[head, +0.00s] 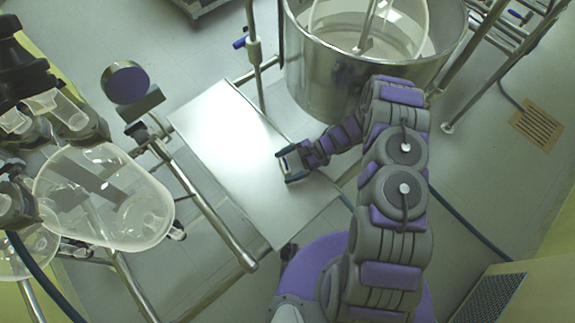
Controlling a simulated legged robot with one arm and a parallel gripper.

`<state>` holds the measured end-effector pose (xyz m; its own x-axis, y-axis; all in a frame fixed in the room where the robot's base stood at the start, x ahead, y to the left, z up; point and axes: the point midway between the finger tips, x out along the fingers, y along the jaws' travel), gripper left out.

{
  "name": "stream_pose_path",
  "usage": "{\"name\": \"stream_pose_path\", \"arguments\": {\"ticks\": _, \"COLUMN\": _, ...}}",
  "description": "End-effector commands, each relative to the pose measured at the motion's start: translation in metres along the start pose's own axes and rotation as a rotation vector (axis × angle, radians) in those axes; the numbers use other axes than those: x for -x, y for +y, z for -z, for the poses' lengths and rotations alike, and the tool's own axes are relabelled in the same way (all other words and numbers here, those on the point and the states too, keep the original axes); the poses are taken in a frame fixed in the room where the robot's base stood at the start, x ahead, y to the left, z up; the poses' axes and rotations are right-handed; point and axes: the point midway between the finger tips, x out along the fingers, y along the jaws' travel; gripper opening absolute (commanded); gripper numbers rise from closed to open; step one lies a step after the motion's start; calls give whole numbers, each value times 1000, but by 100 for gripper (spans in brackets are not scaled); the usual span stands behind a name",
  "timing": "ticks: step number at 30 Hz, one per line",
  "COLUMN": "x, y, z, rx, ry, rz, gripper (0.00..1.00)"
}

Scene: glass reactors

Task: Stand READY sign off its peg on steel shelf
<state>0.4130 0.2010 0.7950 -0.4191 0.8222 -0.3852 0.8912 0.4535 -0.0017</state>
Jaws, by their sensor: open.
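The steel shelf (225,135) is a flat bright metal plate in the middle of the head view. My gripper (285,164) is over the right part of the shelf, with its jaws open and pointing left. A small pale patch shows between the jaws; I cannot tell whether it is a thing or the shelf's surface. I cannot make out a READY sign or a peg. A dark purple round disc (126,82) stands off the shelf's left corner; no lettering is readable on it.
A large steel vessel (335,72) stands behind the shelf. A clear glass reactor (105,195) is at the left, beside metal frame tubes (205,212). A post with a blue handle (241,42) rises at the shelf's back edge. Most of the shelf's left part is bare.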

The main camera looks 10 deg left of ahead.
Motion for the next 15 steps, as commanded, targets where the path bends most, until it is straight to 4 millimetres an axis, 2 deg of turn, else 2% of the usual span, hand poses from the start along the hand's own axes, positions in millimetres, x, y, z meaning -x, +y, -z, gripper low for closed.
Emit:
{"name": "stream_pose_path", "arguments": {"ticks": 8, "x": 42, "y": 1, "z": 1, "rx": 3, "ry": 0, "rz": -3, "gripper": 100}}
{"name": "stream_pose_path", "arguments": {"ticks": 15, "x": 88, "y": 1, "z": 1, "rx": 4, "ry": -1, "rz": -5, "gripper": 100}}
